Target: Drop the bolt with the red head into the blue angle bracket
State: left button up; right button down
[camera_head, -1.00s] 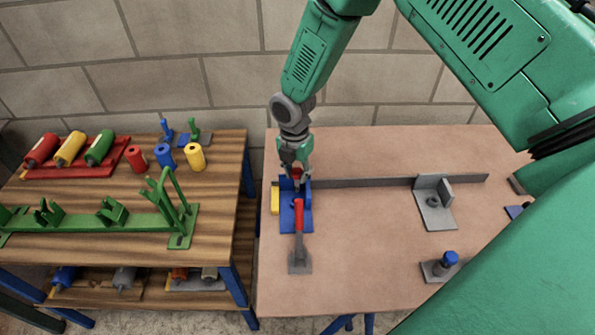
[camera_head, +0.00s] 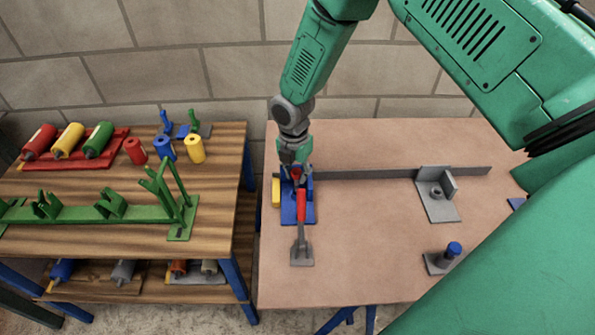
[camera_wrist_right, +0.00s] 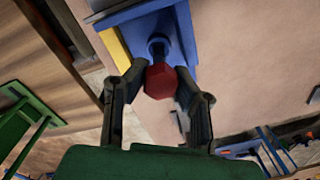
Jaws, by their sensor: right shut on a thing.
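The blue angle bracket (camera_head: 301,213) lies near the left edge of the pinkish table; in the right wrist view its blue plate (camera_wrist_right: 183,32) is beyond the fingers. My right gripper (camera_head: 296,179) is over the bracket, pointing down. In the right wrist view, my right gripper (camera_wrist_right: 160,90) has its fingers on either side of the red bolt head (camera_wrist_right: 162,82) and is shut on it. A dark blue cylindrical part (camera_wrist_right: 158,47) shows just past the head, against the bracket. Whether the shank is in a hole is hidden. My left gripper is not in view.
A red-handled tool (camera_head: 301,206) with a grey foot stands in front of the bracket. A yellow block (camera_head: 276,192) is on its left. A grey bar (camera_head: 380,174) runs right to a grey bracket (camera_head: 440,205). A blue-topped bolt (camera_head: 454,248) stands front right. The table's middle is clear.

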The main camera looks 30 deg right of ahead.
aim_at(297, 181)
jog(key=shift+a+f, duration=0.15)
jog(key=shift+a, duration=0.1)
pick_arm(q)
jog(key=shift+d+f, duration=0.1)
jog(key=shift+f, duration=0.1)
pick_arm(e)
jog(key=shift+d+f, duration=0.2)
jog(key=shift+d, duration=0.25)
jog(key=shift+f, duration=0.1)
